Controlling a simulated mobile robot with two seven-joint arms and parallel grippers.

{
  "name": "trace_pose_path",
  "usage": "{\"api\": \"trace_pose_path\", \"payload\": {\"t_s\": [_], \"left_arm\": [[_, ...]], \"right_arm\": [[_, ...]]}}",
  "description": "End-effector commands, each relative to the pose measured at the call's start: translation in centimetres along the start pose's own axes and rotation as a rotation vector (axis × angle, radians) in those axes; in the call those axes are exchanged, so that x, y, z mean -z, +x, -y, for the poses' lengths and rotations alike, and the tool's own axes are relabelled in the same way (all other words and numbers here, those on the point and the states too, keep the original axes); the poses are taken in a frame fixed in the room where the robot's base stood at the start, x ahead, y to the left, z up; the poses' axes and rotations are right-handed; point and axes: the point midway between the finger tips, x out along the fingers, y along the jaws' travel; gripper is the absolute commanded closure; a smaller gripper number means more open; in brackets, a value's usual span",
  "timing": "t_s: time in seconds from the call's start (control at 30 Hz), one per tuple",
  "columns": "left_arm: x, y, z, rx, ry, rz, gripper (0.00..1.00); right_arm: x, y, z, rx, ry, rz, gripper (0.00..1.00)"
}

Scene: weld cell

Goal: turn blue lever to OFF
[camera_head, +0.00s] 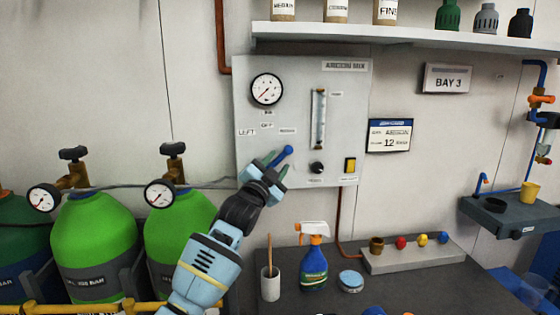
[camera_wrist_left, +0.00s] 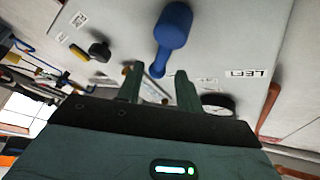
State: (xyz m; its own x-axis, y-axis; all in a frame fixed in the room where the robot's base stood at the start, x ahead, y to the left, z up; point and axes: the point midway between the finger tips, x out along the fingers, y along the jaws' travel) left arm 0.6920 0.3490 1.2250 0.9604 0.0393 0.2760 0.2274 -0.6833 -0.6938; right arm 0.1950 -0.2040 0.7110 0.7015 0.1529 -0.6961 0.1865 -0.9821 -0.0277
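The blue lever (camera_head: 287,151) is on the grey panel (camera_head: 345,110), with its lower part hidden behind my left gripper in the head view. Small labels sit above it: LEFT (camera_head: 247,132), one in the middle and one to the right, the last two hard to read. My left gripper (camera_head: 275,160) is at the lever, close to the panel. In the left wrist view the blue lever (camera_wrist_left: 173,28) lies just ahead of the two fingers, its narrow end between their tips. The fingers (camera_wrist_left: 159,82) are apart, and I cannot tell whether they touch it. My right gripper is not in view.
The panel also carries a gauge (camera_head: 267,89), a flow tube (camera_head: 318,118), a black knob (camera_head: 317,168) and a yellow switch (camera_head: 350,165). Green cylinders (camera_head: 95,240) stand at left. A spray bottle (camera_head: 314,265) and a cup (camera_head: 270,284) stand on the bench below.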

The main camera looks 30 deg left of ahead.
Motion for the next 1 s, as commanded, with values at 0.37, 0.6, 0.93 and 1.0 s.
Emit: {"api": "trace_pose_path", "payload": {"t_s": [0.37,0.6,0.93,1.0], "left_arm": [[0.0,2.4,-0.1,-0.001,-0.001,-0.001,0.64],[0.0,2.5,-0.1,-0.001,-0.001,-0.001,0.64],[0.0,2.5,-0.1,-0.001,-0.001,-0.001,1.00],[0.0,2.5,-0.1,-0.001,-0.001,-0.001,1.00]], "right_arm": [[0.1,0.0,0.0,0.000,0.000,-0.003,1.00],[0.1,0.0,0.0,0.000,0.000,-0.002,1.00],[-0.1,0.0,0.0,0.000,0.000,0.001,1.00],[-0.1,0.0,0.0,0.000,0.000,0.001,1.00]]}}
